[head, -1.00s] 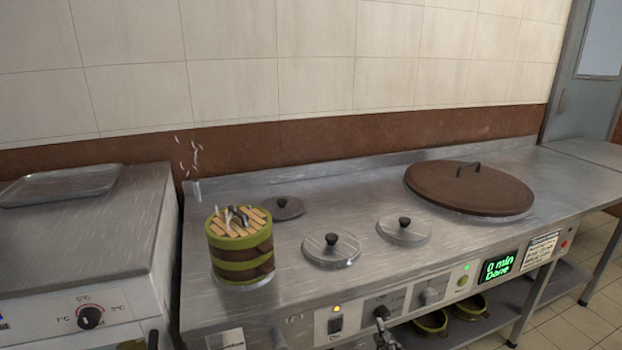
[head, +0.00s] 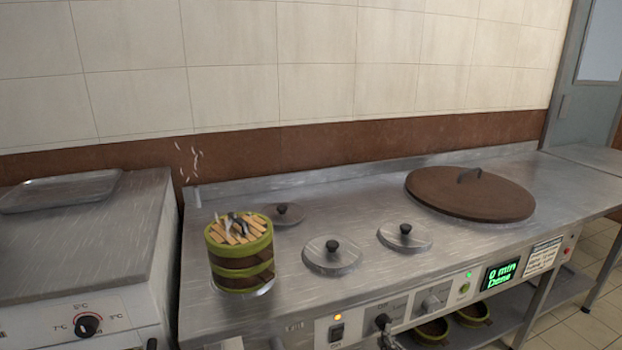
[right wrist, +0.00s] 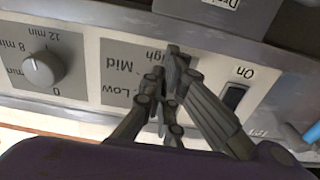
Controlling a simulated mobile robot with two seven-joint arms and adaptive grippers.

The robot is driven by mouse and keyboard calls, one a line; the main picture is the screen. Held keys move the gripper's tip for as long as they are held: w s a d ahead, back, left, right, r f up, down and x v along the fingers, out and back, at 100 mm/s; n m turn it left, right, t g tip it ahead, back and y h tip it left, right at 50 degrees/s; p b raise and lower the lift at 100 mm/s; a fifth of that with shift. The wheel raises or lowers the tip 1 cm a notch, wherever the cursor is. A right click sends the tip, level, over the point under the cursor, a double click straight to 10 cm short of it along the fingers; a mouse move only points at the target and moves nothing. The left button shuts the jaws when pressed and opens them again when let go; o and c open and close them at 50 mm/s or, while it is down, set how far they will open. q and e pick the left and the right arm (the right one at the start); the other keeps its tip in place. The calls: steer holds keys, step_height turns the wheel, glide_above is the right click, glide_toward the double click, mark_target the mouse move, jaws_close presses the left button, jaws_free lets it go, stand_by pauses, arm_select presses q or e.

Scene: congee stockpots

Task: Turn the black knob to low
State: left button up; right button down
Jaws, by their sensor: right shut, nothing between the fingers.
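The black knob (head: 383,321) is on the front panel of the steel counter, between the rocker switch and a grey knob. In the right wrist view its label plate (right wrist: 118,68) appears upside down with Low, Mid and High. My right gripper (head: 390,341) is just below the knob at the bottom edge of the head view. In the right wrist view its fingers (right wrist: 172,80) are shut, empty, and in front of the plate. They hide most of the knob, so I cannot tell its setting or whether they touch it. My left gripper is not in view.
A grey timer knob (right wrist: 43,69) and an On switch (right wrist: 235,96) flank the plate. A green display (head: 501,274) reads "0 min Done". Stacked steamers (head: 240,262), small lids (head: 332,256) and a large brown lid (head: 470,193) are on the counter. Another appliance's temperature knob (head: 88,325) is at left.

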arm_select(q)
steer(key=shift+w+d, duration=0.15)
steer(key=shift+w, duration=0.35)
arm_select(e)
steer(key=shift+w+d+r, duration=0.15)
steer(key=shift+w+d, duration=0.05)
steer(key=shift+d, duration=0.5)
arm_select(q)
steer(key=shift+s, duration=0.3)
arm_select(e)
steer(key=shift+d, duration=0.15)
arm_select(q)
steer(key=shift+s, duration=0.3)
arm_select(e)
steer(key=shift+w, duration=0.1)
